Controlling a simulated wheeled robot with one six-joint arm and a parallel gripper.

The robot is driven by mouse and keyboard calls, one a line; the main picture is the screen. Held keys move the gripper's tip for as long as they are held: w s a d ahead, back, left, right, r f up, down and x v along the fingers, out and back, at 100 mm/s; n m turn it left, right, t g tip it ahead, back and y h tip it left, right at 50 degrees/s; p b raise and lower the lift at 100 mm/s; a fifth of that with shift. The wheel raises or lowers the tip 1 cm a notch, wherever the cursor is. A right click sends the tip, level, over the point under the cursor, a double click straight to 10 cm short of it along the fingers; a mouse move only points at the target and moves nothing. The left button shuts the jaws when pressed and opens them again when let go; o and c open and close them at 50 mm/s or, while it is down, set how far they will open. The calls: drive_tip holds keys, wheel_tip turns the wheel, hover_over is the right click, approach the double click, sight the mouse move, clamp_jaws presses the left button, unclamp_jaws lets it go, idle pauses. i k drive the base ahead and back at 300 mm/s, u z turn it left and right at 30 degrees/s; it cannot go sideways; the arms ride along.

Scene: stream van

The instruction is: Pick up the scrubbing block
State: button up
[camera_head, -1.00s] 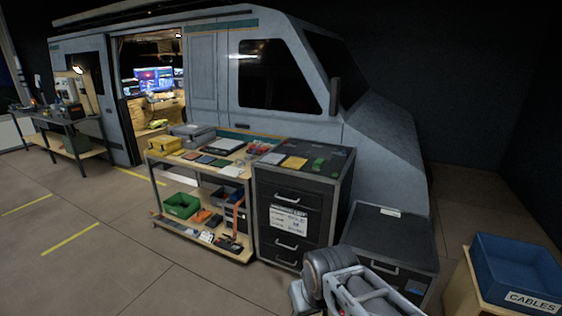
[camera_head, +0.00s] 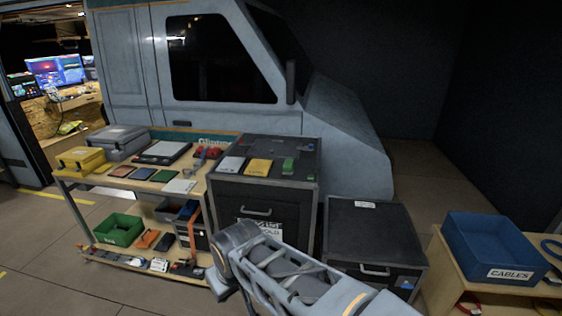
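A small green block (camera_head: 288,165) sits on the dark top of the drawer cabinet (camera_head: 238,190), toward its right side. It may be the scrubbing block, but it is too small to be sure. A flat yellow piece (camera_head: 258,167) and a pale grey piece (camera_head: 231,164) lie to its left on the same top. My grey arm crosses the bottom middle of the view, in front of the cabinet. My gripper cannot be made out.
A wooden cart (camera_head: 140,185) with cases, flat coloured pieces and a green bin (camera_head: 118,230) stands left of the cabinet. A lower dark cabinet (camera_head: 372,235) and a blue cable bin (camera_head: 490,248) are right. The van (camera_head: 340,130) stands behind. Floor is open at lower left.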

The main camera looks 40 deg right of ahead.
sight(289, 166)
drive_tip(key=z, duration=0.55)
drive_tip(key=i, duration=1.3)
drive_tip(key=z, duration=0.7)
